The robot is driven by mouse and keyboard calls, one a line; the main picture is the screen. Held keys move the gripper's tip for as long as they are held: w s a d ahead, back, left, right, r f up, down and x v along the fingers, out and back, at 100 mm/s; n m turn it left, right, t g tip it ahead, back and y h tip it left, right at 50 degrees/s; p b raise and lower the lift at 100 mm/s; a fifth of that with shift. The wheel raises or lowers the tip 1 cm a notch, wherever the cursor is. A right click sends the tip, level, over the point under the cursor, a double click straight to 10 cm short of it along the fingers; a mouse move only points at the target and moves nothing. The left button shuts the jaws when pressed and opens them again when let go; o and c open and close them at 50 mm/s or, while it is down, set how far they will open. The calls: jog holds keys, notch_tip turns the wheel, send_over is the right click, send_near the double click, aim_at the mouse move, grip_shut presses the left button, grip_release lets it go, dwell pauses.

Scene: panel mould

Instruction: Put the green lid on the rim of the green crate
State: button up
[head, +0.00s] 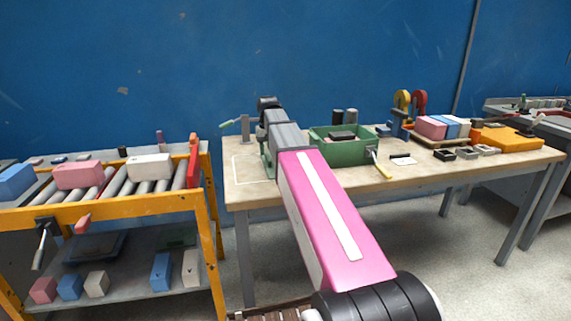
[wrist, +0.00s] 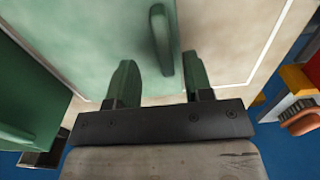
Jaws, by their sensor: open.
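The green lid (wrist: 105,35) shows in the wrist view as a pale green plate on the table. A raised darker green bar handle (wrist: 161,40) stands on it. My gripper (wrist: 158,70) is open, with one green finger on each side of the handle's near end; I see no contact. In the head view my arm hides most of this spot. The green crate (head: 352,155) stands on the table, right of my arm, with a dark block inside. A green wall at the left of the wrist view (wrist: 28,95) seems to be the crate.
The worktable (head: 420,175) bears a white outline around the lid's place. Dark cylinders stand behind the crate. Coloured blocks and an orange case (head: 510,138) lie further right. A yellow roller rack (head: 110,205) stands left.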

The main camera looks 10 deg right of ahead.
aim_at(268, 157)
jog(key=f, duration=0.4)
jog(key=shift+a, duration=0.2)
grip_shut()
jog(key=shift+r, duration=0.1)
